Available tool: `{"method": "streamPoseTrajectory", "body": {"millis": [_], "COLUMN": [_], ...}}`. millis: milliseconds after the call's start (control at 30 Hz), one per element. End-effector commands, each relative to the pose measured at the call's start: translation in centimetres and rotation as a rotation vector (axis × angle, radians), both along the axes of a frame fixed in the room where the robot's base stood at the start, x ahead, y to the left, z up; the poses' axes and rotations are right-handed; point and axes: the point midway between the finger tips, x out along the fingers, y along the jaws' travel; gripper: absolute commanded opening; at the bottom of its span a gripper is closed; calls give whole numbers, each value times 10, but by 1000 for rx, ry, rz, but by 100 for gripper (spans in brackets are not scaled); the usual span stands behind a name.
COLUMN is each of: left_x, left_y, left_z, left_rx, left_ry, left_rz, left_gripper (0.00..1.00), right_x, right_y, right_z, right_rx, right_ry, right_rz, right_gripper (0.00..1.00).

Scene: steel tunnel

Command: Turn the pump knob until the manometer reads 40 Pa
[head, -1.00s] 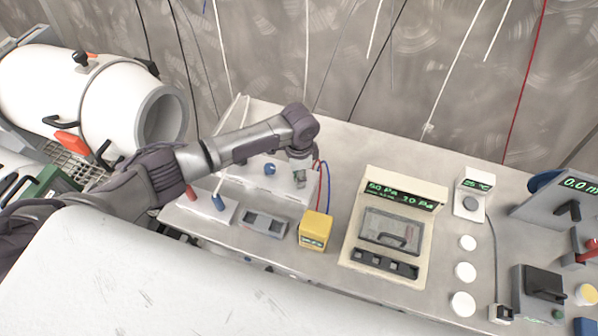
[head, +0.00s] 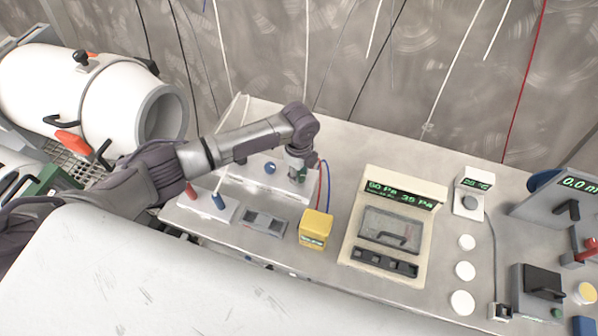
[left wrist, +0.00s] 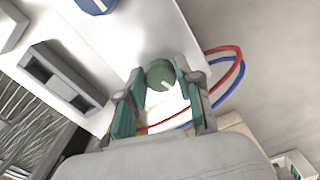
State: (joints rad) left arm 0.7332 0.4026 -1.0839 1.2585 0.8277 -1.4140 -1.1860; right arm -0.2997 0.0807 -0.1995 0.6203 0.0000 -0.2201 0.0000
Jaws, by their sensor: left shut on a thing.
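The pump knob is a round green knob with a pale mark (left wrist: 160,74) on a white panel (head: 239,185). My left gripper (head: 300,175) is shut on this knob, with a finger on either side of it in the left wrist view. In the head view the gripper mostly hides the knob. The manometer appears to be the cream instrument (head: 348,245). Its green display (head: 399,194) seems to read 35 Pa at the right and 50 Pa at the left; the small text is hard to read. My right gripper is not in view.
A blue knob (head: 270,168) sits left of the gripper on the same panel. Red and blue hoses (head: 325,185) loop just right of the gripper. A yellow box (head: 315,228) and a grey switch box (head: 264,223) stand in front. The bench behind the instruments is clear.

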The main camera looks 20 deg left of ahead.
Motion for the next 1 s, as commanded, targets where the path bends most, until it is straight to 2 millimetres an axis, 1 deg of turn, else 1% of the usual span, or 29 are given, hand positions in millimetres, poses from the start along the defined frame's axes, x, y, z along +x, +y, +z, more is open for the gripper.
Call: {"method": "streamPoseTrajectory", "body": {"millis": [100,300,800,833,933,967,1000], "left_x": [1,1,1,1,1,0,1], "left_y": [-1,-1,-2,-2,-1,-1,-1], "left_z": [1,1,1,1,1,1,1], "left_rx": [-4,-4,-5,-5,-4,-4,-4], "left_ry": [-2,-2,-1,-1,-2,-1,-1], "left_rz": [-52,-101,-115,-115,-115,-115,-115], "left_gripper": [0,0,0,39,56,60,60], "right_x": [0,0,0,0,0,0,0], "right_y": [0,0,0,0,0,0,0], "right_z": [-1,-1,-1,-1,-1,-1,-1], "right_rx": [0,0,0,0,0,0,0], "right_ry": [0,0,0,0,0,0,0], "right_rz": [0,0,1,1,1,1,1], "right_gripper": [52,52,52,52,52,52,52]}}
